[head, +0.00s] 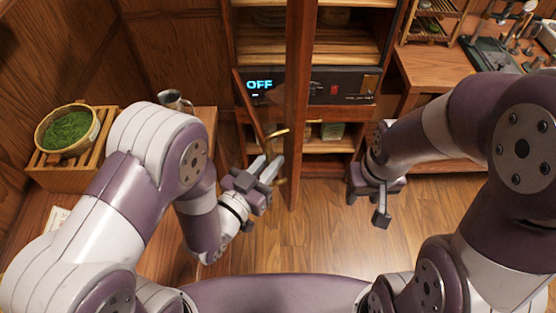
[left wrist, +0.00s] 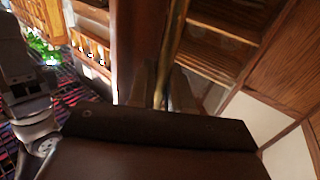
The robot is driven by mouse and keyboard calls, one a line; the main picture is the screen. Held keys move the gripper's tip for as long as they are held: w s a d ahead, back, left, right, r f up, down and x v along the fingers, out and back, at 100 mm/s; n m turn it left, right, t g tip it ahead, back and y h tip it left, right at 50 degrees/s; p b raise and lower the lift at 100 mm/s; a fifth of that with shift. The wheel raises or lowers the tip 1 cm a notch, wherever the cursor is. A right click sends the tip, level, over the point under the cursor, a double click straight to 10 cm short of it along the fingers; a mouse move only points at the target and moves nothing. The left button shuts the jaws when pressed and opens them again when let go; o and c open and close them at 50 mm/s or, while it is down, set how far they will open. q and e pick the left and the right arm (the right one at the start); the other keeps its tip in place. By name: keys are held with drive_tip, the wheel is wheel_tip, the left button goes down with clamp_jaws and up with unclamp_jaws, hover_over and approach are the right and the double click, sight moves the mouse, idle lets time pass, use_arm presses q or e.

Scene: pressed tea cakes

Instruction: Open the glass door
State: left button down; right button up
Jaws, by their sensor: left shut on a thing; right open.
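The glass door's upright wooden frame (head: 298,95) stands in front of the cabinet, apart from its shelves, so the door looks partly open. Its brass handle (head: 279,133) is on the left of this upright. My left gripper (head: 270,168) is shut on the handle. In the left wrist view the brass bar (left wrist: 160,85) runs between my left fingers (left wrist: 163,90), beside the wooden upright (left wrist: 133,50). The glass itself is hard to make out. My right gripper (head: 381,205) is open and empty, low and right of the door.
The cabinet has wooden shelves (head: 335,50) and a dark panel (head: 325,86) with a lit OFF display (head: 259,85). A basket of green leaves (head: 67,129) and a metal pitcher (head: 174,100) stand at left. A tea table (head: 440,68) is at right. Floor (head: 315,235) before the cabinet is clear.

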use_arm(q)
drive_tip(key=shift+s+a, duration=0.1)
drive_tip(key=shift+a, duration=0.05)
drive_tip(key=c, duration=1.3)
unclamp_jaws()
drive_tip(key=shift+o, duration=0.2)
